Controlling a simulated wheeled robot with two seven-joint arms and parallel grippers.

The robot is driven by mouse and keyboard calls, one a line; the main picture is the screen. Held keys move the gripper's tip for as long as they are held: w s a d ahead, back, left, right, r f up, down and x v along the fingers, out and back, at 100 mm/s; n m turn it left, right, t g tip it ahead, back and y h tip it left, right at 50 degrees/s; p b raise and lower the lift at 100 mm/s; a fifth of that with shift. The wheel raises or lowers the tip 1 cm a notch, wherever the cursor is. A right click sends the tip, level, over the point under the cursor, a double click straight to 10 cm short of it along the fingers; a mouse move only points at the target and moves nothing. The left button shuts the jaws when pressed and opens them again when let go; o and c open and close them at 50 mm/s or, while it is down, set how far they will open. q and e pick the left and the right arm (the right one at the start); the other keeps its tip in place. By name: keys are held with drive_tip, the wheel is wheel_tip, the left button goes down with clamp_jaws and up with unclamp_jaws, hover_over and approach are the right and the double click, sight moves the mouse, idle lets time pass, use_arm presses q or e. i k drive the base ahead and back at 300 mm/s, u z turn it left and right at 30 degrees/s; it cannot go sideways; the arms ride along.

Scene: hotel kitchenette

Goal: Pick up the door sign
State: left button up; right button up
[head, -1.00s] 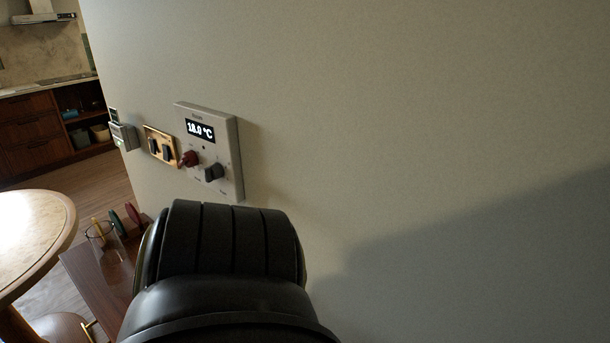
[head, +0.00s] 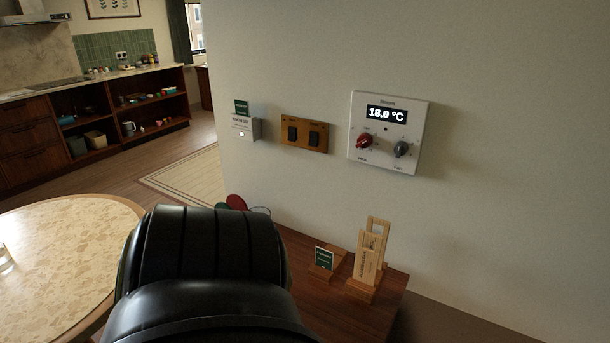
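Pale wooden tags with long slots, which look like door hanger signs (head: 369,255), stand upright in a small wooden stand (head: 361,288) on a dark wooden cabinet top (head: 345,318) against the wall. Their lettering is too small to read. A small green card (head: 324,258) leans on a wooden block just left of them. A black segmented link of my own arm fills the lower middle and hides part of the cabinet top. Neither of my grippers shows.
A white thermostat panel (head: 416,137) reading 18.0 °C, a brass switch plate (head: 304,134) and a small white box (head: 245,128) are on the wall. Red and green discs (head: 236,202) show behind my arm. A round table (head: 66,250) stands left, with kitchen shelves (head: 133,110) beyond.

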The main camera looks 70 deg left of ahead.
sight(368, 243)
drive_tip(key=k, duration=0.6)
drive_tip(key=u, duration=2.1)
drive_tip(key=i, duration=0.1)
drive_tip(key=u, duration=0.3)
